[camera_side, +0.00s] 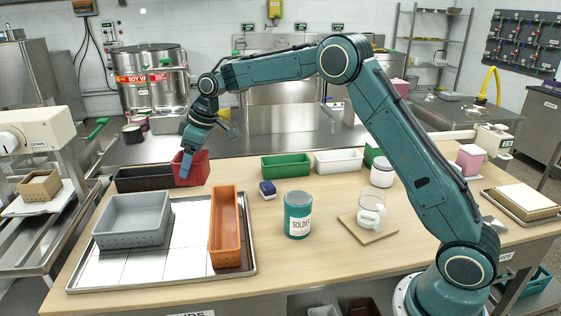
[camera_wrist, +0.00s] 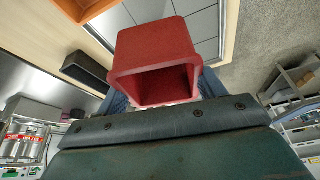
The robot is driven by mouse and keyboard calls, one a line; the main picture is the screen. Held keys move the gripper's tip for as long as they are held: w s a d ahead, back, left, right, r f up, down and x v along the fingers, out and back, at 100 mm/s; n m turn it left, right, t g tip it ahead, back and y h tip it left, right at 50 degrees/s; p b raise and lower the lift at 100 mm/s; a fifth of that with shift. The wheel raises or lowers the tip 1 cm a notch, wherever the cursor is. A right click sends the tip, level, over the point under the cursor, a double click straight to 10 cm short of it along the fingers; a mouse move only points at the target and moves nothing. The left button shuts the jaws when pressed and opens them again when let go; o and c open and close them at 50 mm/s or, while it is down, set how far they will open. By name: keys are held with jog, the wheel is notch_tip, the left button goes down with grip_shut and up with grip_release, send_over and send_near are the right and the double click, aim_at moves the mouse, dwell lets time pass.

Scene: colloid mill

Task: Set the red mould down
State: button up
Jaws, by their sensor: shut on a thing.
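The red mould (camera_side: 190,168) is a small open box, held at the left part of the wooden table, by the right end of a long black mould (camera_side: 142,180). My gripper (camera_side: 186,163) is shut on the red mould, with a blue finger against its near side. In the wrist view the red mould (camera_wrist: 155,45) fills the space between the blue fingers, its open side facing the camera. The black mould (camera_wrist: 86,68) shows beside it, apart. I cannot tell whether the red mould's underside touches the table.
A metal tray (camera_side: 185,275) at the front left holds a grey mould (camera_side: 132,220) and an orange mould (camera_side: 225,230). Green (camera_side: 287,166) and white (camera_side: 338,160) moulds stand at the back. Bare wood lies right of the red mould.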

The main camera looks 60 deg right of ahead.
jog(key=s+d+m+h, duration=0.2)
jog(key=d+m, duration=0.2)
jog(key=d, duration=0.7)
jog(key=s+d+m+h, duration=0.1)
jog(key=s+d+m, duration=0.3)
jog(key=d, duration=0.7)
jog(key=s+d+m+h, duration=0.1)
jog(key=s+d+m, duration=0.35)
jog(key=d, duration=0.35)
jog(key=s+d+m+h, duration=0.25)
jog(key=s+d, duration=0.25)
jog(key=d, duration=0.3)
notch_tip(320, 180, down, 16)
jog(key=shift+w+m+y, duration=0.15)
jog(key=shift+m+y, duration=0.2)
jog(key=shift+m, duration=0.05)
jog(key=shift+f, duration=2.05)
jog(key=shift+f, duration=0.1)
jog(key=o, duration=1)
jog(key=shift+o, duration=0.2)
